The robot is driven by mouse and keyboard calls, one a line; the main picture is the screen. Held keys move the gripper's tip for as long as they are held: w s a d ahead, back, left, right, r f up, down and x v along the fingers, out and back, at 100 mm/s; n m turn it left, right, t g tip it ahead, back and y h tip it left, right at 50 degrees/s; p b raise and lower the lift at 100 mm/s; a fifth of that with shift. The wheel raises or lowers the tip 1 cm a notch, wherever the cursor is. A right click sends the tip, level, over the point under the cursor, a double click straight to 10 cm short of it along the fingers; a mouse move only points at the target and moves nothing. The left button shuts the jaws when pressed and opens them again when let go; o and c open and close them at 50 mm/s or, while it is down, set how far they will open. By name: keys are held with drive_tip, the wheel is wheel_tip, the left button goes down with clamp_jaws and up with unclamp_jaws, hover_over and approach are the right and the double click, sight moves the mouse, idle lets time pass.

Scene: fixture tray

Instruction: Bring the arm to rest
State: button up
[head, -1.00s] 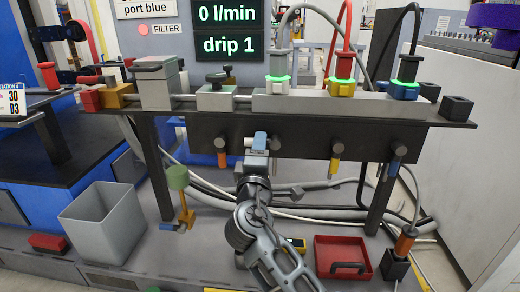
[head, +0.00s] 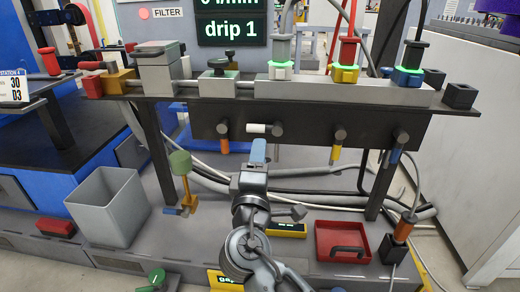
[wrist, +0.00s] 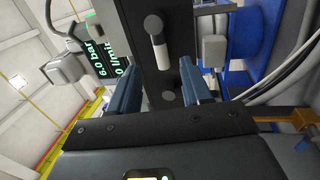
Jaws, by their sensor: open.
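My gripper (head: 258,152) has blue fingers and is in front of the black panel under the bench, in the lower middle of the head view. In the wrist view my gripper (wrist: 163,85) is open, with the two blue fingers wide apart and nothing held between them. A white peg (head: 257,128) beside a dark knob (head: 277,130) shows just above the fingertips. In the wrist view the white peg (wrist: 158,52) lies beyond the gap between the fingers, on the dark panel. My arm reaches up from the bottom of the head view.
Orange, yellow and blue pegs hang along the black panel (head: 310,125). A grey bin (head: 110,215) stands at left and a red tray (head: 325,240) at right. A green-topped yellow post (head: 185,180) is left of my arm. Cables run behind.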

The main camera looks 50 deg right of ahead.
idle(0.5)
drive_tip(key=s+a+f+n+t+y, duration=0.1)
drive_tip(key=s+a+f+y, duration=0.35)
drive_tip(key=s+f, duration=0.2)
drive_tip(key=s+a+f+t+y, duration=0.1)
drive_tip(key=s+a+f+y, duration=0.2)
drive_tip(key=s+f+y, duration=0.35)
drive_tip(key=s+a+f+m+y, duration=0.1)
drive_tip(key=s+a+m+y, duration=0.45)
drive_tip(key=s, duration=0.85)
drive_tip(key=s+a+r+m, duration=0.2)
drive_tip(key=s+r+m, duration=0.1)
drive_tip(key=s+r, duration=0.5)
wheel_tip(320, 180, up, 26)
drive_tip(key=p, duration=2.7)
drive_tip(key=shift+d, duration=0.2)
drive_tip(key=shift+s+h, duration=0.1)
drive_tip(key=shift+h, duration=0.15)
